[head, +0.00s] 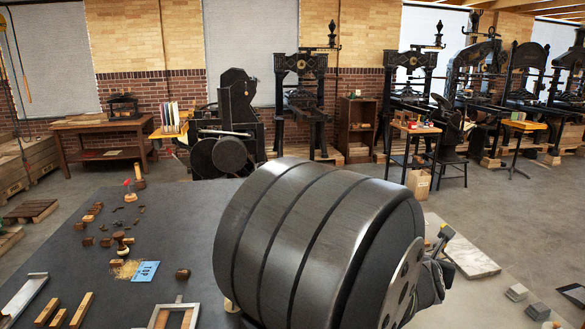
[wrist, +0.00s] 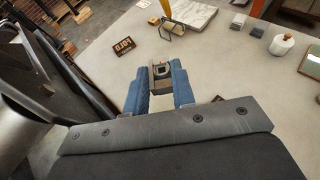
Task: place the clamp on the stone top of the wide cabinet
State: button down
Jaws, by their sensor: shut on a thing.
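My gripper (wrist: 160,88) shows in the wrist view as two blue fingers, shut on a small dark brown and metal piece, the clamp (wrist: 160,71). Its squarish metal end faces the camera, and much of it is hidden between the fingers. The clamp is over a pale grey surface (wrist: 225,75); I cannot tell its height above it. In the head view, my large dark arm link hides the gripper and clamp. A dark grey top (head: 180,228) spreads at the left of the head view. I cannot tell for sure which surface is the cabinet's stone top.
A marble slab (wrist: 192,14), a tool with a wire frame (wrist: 172,27), a small dark sign (wrist: 123,48), grey blocks (wrist: 257,31) and a white lidded jar (wrist: 283,43) are on the pale surface. Wooden pieces and a blue card (head: 145,271) lie on the dark top.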

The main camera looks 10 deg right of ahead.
jog(key=w+a+r, duration=0.2)
jog(key=a, duration=0.5)
jog(key=shift+n+y, duration=0.3)
jog(key=shift+w, duration=0.1)
jog(key=s+d+f+m+h, duration=0.1)
jog(key=s+d+f, duration=0.3)
jog(key=d, duration=0.5)
jog(key=s+d+f, duration=0.3)
jog(key=s+d, duration=0.2)
jog(key=d, duration=0.3)
jog(key=s+d+f, duration=1)
jog(key=s+f, duration=0.2)
jog(key=s, duration=0.3)
jog(key=w+f, duration=0.2)
jog(key=w, duration=0.1)
jog(key=w+d+f, duration=0.1)
jog(key=w+f, duration=0.1)
jog(key=w, duration=0.2)
jog(key=w+f, duration=0.3)
jog(key=w, duration=0.1)
jog(key=shift+d, duration=0.15)
jog(key=shift+f, duration=1.9)
